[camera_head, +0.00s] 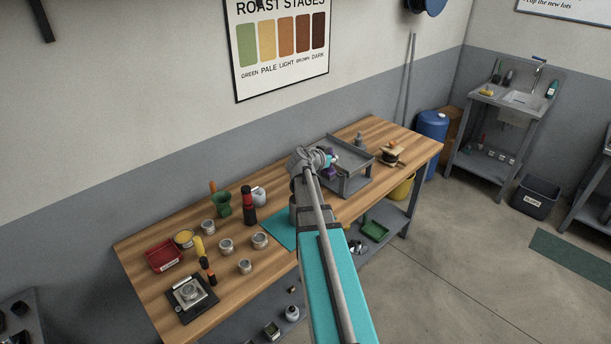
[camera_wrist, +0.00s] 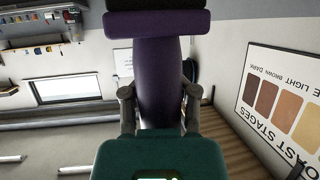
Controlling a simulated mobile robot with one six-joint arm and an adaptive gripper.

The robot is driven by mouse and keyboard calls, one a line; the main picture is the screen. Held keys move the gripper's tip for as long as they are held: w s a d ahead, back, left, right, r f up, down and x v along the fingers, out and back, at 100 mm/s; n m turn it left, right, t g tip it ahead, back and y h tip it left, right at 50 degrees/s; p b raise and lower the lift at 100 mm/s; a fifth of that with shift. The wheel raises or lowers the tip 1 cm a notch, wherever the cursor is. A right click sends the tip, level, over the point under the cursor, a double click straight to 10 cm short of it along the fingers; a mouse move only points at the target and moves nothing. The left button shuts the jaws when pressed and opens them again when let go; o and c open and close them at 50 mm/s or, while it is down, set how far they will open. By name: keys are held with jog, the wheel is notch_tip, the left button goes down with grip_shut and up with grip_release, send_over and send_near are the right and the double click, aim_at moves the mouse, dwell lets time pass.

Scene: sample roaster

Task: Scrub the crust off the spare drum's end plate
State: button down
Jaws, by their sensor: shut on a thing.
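My gripper (camera_wrist: 159,98) is shut on a purple-handled scrubber (camera_wrist: 160,62) in the wrist view. Its handle stands between the two fingers. Beyond them it widens into a purple crosspiece with a black part at the picture's top edge. In the head view my gripper (camera_head: 331,162) is over the left part of a grey metal tray-like stand (camera_head: 354,184) on the bench, and only a bit of purple shows there. My arm hides part of the stand. I cannot make out the spare drum, its end plate or any crust in either view.
The wooden bench (camera_head: 160,258) holds a red bin (camera_head: 164,254), several tins, a green cup (camera_head: 221,204), a black-and-red grinder (camera_head: 249,206) and a scale (camera_head: 188,297) on the left. A wooden-topped item (camera_head: 389,154) stands right of the stand. A sink (camera_head: 518,99) is at the far right.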

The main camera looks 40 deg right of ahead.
jog(key=w+a+f+b, duration=0.4)
jog(key=w+f+b, duration=0.2)
jog(key=w+f, duration=0.1)
jog(key=shift+w+a, duration=0.35)
jog(key=shift+w, duration=0.05)
jog(key=shift+f, duration=0.2)
